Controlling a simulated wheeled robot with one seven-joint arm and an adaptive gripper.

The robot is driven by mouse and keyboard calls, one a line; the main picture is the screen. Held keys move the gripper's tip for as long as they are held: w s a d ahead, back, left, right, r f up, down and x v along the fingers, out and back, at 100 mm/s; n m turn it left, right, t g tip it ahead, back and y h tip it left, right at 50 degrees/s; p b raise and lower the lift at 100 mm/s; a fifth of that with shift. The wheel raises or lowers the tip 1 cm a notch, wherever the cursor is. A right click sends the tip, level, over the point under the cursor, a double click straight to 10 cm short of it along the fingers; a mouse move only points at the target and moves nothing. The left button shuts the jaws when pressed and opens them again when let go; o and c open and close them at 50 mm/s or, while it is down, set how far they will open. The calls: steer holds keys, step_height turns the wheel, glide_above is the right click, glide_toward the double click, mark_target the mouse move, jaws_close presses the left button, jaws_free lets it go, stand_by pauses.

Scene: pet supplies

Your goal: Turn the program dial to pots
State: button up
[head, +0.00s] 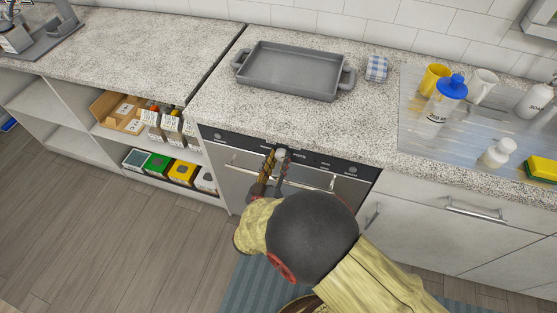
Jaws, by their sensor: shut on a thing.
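The program dial (281,154) is a small light knob on the black control panel (325,160) of the dishwasher (229,177) under the counter. My gripper (279,159) is at the panel, with its fingers shut on the dial. Small white labels stand on the panel around the dial, too small to read here, so I cannot tell which program the dial points to. My own arm covers the lower part of the dishwasher door.
A bar handle (312,185) runs across the door just below the dial. A grey roasting tray (293,71) stands on the counter above. Open shelves with boxes (182,172) are at left, drawers (474,208) at right.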

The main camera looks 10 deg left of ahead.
steer(key=m, duration=0.3)
steer(key=shift+d+f+m, duration=0.1)
steer(key=shift+m, duration=2)
steer(key=o, duration=1.1)
steer(key=shift+o, duration=0.2)
steer(key=s, duration=1.2)
steer(key=shift+a, duration=0.45)
